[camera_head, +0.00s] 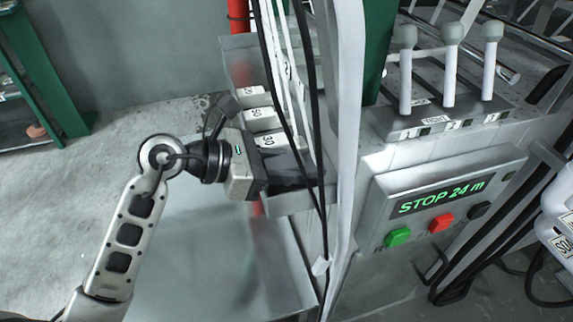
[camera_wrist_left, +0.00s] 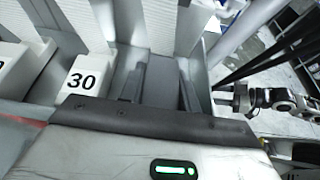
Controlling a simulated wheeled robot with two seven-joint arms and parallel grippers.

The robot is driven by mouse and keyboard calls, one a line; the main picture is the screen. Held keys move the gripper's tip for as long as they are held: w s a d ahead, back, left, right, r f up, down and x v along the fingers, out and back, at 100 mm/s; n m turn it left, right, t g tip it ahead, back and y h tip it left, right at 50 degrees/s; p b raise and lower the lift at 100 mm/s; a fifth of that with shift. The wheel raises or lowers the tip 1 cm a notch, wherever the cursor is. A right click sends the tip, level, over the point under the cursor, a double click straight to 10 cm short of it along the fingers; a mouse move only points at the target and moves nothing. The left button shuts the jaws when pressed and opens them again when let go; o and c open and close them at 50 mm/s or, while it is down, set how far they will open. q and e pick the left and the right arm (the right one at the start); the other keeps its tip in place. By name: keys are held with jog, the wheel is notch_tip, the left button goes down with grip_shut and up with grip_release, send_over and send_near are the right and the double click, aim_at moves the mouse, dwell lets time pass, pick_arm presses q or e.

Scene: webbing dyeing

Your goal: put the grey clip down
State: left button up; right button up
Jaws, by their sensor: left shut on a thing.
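My left gripper (camera_head: 287,166) reaches in from the left to the grey tray beside the machine's post. It also shows in the left wrist view (camera_wrist_left: 160,88), where its two dark fingers are closed on a plain grey piece, the grey clip (camera_wrist_left: 163,82). In the head view the clip is mostly hidden by the gripper and cables. The clip is just right of a white block marked 30 (camera_wrist_left: 82,82); whether it touches the tray is unclear. An arm that appears to be my right one shows small in the left wrist view; its gripper (camera_wrist_left: 240,98) is too small to read.
White numbered blocks (camera_head: 260,115) stand in a row behind my left gripper. Black cables and pale webbing hang close to its right. A control panel (camera_head: 440,195) reading STOP 24 m and several levers (camera_head: 449,65) are on the right. Floor at left is clear.

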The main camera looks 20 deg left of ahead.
aim_at(278, 163)
pick_arm(q)
jog(key=o, duration=1)
jog(key=shift+f, duration=0.1)
pick_arm(e)
jog(key=shift+w+r, duration=0.1)
jog(key=shift+r, duration=0.2)
pick_arm(q)
jog(key=shift+r+p, duration=1)
jog(key=s+a, duration=0.1)
jog(key=s+a+b, duration=0.1)
jog(key=a, duration=0.1)
jog(key=shift+r, duration=0.2)
jog(key=b+v, duration=0.1)
jog(key=v, duration=0.7)
jog(key=shift+r+b, duration=0.25)
jog(key=shift+b, duration=0.1)
pick_arm(e)
jog(key=shift+w+a+f, duration=0.1)
jog(key=shift+a+f, duration=0.05)
jog(key=shift+f, duration=0.05)
